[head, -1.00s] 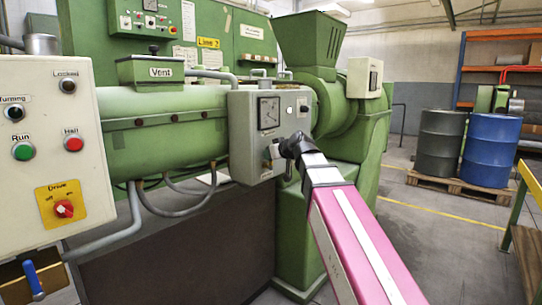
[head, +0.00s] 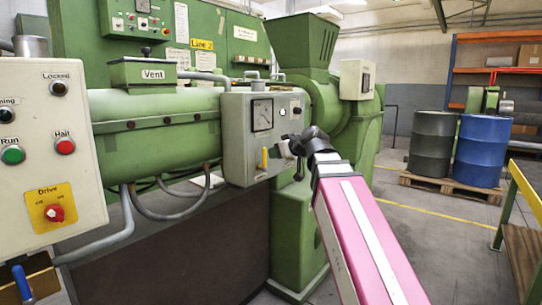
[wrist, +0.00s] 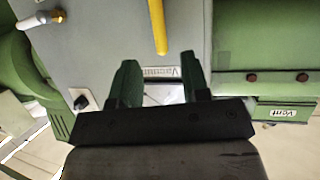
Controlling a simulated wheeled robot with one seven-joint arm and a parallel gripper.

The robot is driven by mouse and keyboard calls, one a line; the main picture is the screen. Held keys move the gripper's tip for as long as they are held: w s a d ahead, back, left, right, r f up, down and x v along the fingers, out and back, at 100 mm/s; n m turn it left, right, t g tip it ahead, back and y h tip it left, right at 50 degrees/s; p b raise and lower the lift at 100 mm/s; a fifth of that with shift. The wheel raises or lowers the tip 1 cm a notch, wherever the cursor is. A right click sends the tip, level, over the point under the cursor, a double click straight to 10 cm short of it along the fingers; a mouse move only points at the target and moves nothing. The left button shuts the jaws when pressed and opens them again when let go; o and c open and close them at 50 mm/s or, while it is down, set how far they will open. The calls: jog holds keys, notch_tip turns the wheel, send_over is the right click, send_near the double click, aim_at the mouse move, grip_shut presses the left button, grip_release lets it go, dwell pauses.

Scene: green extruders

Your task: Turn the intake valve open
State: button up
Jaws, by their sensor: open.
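A blue lever handle (head: 22,283) on a brass fitting shows at the lower left in the head view, partly cut off by the frame. A yellow handle (head: 264,158) stands upright on the front of the grey gauge box; it also shows in the wrist view (wrist: 158,25). I cannot read an intake label on either. My gripper (head: 294,146) is just right of the yellow handle and apart from it. In the wrist view my gripper (wrist: 162,72) is open and empty, its fingers framing a label and part of the gauge.
The grey gauge box (head: 236,140) sits on the green extruder (head: 150,130). A control panel (head: 40,120) with buttons and a red drive switch (head: 55,213) stands at left. Drums (head: 484,150) on a pallet and open floor lie at right.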

jog(key=shift+v, duration=1.05)
jog(key=shift+f, duration=0.1)
jog(key=d+f+m+g+h, duration=0.2)
jog(key=d+f, duration=0.2)
jog(key=f, duration=1)
jog(key=d+f+m+g+h, duration=0.2)
jog(key=d+f+g+h, duration=0.1)
jog(key=f, duration=1.1)
jog(key=s+d+f+m+g+h, duration=0.1)
jog(key=s+d+f, duration=0.2)
jog(key=f, duration=0.5)
jog(key=s+d+f+m+g+h, duration=0.1)
jog(key=s+d+f+g, duration=0.1)
jog(key=s+f, duration=0.3)
jog(key=s+d+f+m+g+h, duration=0.1)
jog(key=s+d+f+m+g, duration=0.1)
jog(key=f, duration=0.9)
jog(key=shift+s+d+h, duration=0.4)
jog(key=shift+s+d, duration=0.5)
